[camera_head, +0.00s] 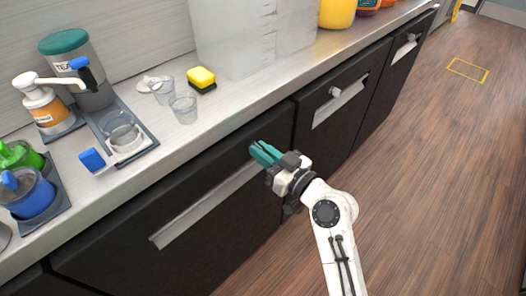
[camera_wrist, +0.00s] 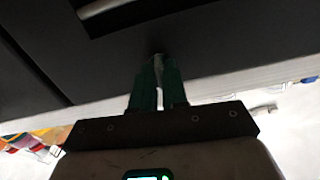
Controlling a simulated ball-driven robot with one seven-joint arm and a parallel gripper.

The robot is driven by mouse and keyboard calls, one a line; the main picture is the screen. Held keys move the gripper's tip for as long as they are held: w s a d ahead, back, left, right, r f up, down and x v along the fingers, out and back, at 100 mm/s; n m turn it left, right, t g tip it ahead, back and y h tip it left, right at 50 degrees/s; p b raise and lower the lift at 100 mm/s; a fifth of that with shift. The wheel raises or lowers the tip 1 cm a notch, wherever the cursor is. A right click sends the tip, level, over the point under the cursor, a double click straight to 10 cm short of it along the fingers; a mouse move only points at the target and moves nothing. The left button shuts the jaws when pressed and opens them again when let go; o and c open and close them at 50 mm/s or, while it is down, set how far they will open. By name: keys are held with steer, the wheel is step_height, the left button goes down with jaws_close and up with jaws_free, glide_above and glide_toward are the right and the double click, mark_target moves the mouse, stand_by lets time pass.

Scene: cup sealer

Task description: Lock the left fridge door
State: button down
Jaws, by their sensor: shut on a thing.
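The left fridge door (camera_head: 215,225) is black, with a long pale handle recess (camera_head: 205,203), and it looks closed under the counter. My gripper (camera_head: 260,153) is at the door's upper right part, above the right end of the handle. Its green fingers are shut on a small pale piece on the door, seemingly the lock. In the wrist view the fingers of my gripper (camera_wrist: 158,75) point at the dark door front (camera_wrist: 200,50). The small pale lock piece (camera_wrist: 158,61) shows between them. Its turn is hidden by the fingers.
The counter (camera_head: 225,110) above holds cups (camera_head: 184,108), a yellow sponge (camera_head: 201,78), dispensers and clear containers.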

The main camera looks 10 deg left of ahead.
steer(key=shift+w+d+f+m+p, duration=0.1)
steer(key=shift+m+p, duration=1.3)
steer(key=shift+m, duration=2.8)
steer(key=shift+w+f+m+p, duration=0.1)
steer(key=shift+m+p, duration=1.3)
steer(key=shift+m, duration=2.8)
steer(key=c, duration=1.3)
jaws_free()
